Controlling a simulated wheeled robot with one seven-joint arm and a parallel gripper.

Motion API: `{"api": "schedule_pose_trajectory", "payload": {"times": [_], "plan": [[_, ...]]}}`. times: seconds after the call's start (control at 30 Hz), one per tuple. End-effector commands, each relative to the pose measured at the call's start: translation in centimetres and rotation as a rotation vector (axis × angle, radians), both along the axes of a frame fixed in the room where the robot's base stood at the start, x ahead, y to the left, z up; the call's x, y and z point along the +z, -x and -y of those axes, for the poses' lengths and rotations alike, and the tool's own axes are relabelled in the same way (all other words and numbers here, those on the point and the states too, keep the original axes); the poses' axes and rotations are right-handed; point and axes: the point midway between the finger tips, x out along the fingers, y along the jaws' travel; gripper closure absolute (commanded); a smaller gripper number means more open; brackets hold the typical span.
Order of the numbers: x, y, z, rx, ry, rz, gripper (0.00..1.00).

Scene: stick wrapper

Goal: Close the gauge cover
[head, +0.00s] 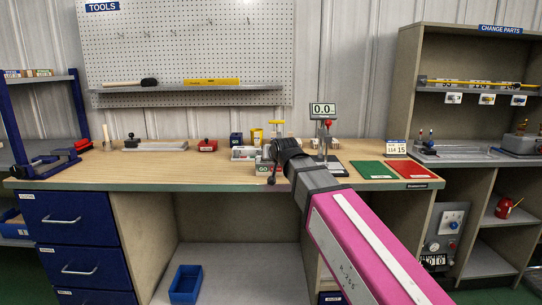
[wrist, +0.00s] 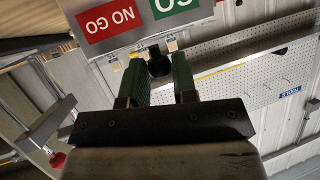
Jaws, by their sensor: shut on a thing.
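The gauge is a pale grey unit (head: 243,153) at the bench's front edge, partly hidden behind my gripper (head: 271,165). A green GO label shows low on it. In the wrist view, a grey panel (wrist: 143,28) with a red NO GO label and a green GO label fills the top, upside down. My gripper (wrist: 160,62) has its green fingers closed around a small dark round knob (wrist: 159,67) just below the panel. I cannot tell how far the cover is open, as my gripper blocks it in the head view.
A display stand (head: 323,111) reading 0.0 stands close right of my gripper. A green mat (head: 373,170) and a red mat (head: 408,170) lie further right. A red block (head: 207,145) sits to the left.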

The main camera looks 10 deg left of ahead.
Motion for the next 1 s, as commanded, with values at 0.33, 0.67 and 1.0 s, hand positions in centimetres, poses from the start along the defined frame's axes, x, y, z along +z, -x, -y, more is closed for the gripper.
{"api": "schedule_pose_trajectory", "payload": {"times": [0.33,0.67,1.0], "plan": [[-0.6,0.4,0.1,0.001,0.003,-0.022,0.70],[-0.7,0.3,0.3,-0.002,0.009,-0.020,0.50],[0.1,2.0,1.2,-0.002,0.008,-0.013,0.50]]}}
